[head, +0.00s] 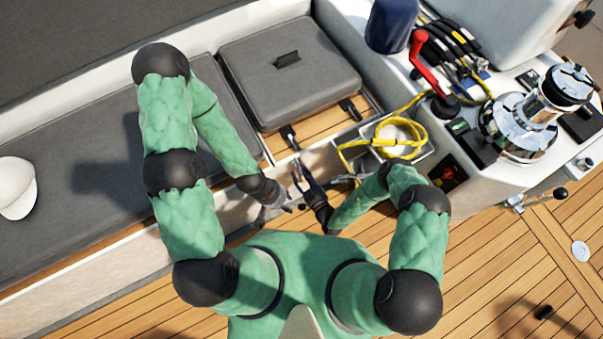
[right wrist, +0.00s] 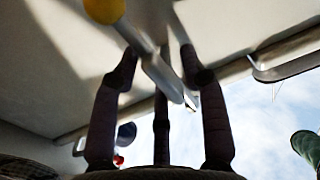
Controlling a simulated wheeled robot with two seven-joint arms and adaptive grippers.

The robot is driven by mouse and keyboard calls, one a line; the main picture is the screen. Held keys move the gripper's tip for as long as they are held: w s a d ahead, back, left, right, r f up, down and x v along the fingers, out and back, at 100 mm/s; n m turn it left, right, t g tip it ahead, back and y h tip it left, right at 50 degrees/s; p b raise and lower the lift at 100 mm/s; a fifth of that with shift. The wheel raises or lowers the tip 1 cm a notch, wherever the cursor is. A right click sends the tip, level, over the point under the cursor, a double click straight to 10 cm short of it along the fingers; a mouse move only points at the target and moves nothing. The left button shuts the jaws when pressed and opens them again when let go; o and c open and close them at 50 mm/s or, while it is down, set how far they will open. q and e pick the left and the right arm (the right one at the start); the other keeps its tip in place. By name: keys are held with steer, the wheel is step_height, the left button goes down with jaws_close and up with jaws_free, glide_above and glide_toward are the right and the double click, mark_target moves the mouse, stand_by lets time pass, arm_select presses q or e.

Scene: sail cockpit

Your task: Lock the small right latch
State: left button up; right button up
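A dark grey padded hatch lid (head: 290,75) lies at the top middle of the head view. Two small dark latches sit along its front edge: a left one (head: 289,137) and a right one (head: 350,108). Whether either is locked is too small to tell. My right gripper (head: 299,172) is below the left latch, near the bench's front edge, apart from both latches. Its fingers (right wrist: 160,75) are spread in the right wrist view. My left gripper (head: 284,205) is lower, beside the bench front; its fingers are too small to judge.
A yellow rope (head: 401,128) lies coiled in an open tray right of my right gripper. A red-handled lever (head: 424,62) and a chrome winch (head: 530,115) stand farther right. In the wrist view, a pale bar with a yellow knob (right wrist: 104,10) passes near the fingers.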

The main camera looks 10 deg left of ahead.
steer(key=v, duration=1.2)
stand_by(0.4)
stand_by(0.5)
